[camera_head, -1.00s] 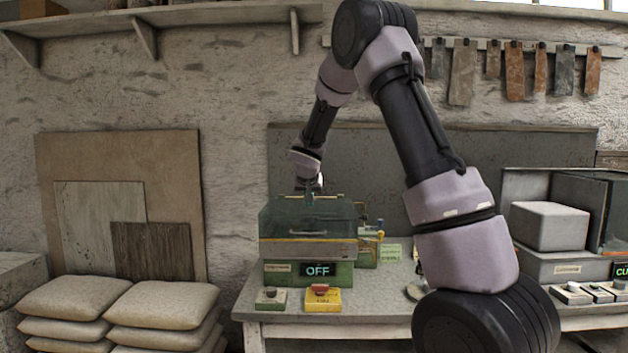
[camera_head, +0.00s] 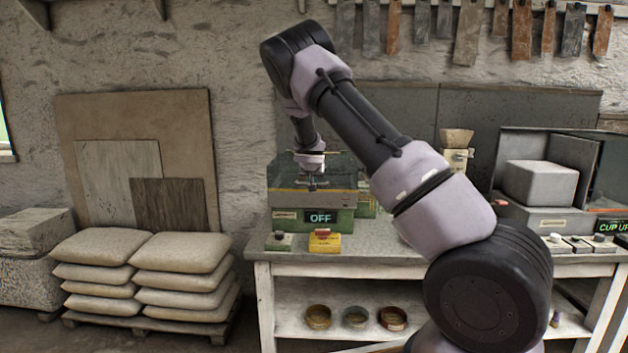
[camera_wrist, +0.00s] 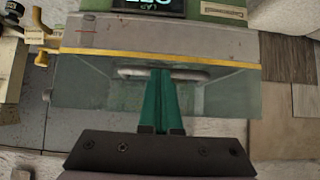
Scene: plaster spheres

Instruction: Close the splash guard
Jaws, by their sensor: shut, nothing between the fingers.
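The machine (camera_head: 335,222) is a green box on the bench with a dark display reading OFF on its front. The splash guard (camera_head: 278,172) is a clear, green-tinted cover with a yellow strip along one edge. It also shows in the wrist view (camera_wrist: 90,88), with a pale handle bar (camera_wrist: 192,74) near that strip. My gripper (camera_head: 312,185) is over the guard, pointing down. In the wrist view my gripper (camera_wrist: 161,72) has its green fingers together, overlapping the middle of the bar. I cannot tell whether they touch it.
A yellow button box (camera_head: 325,243) and a small green-grey box (camera_head: 279,241) stand in front of the machine. A grey block (camera_head: 540,184) in a case is at the right. Stacked sacks (camera_head: 185,262) stand left of the bench (camera_head: 400,252). Its front middle is partly bare.

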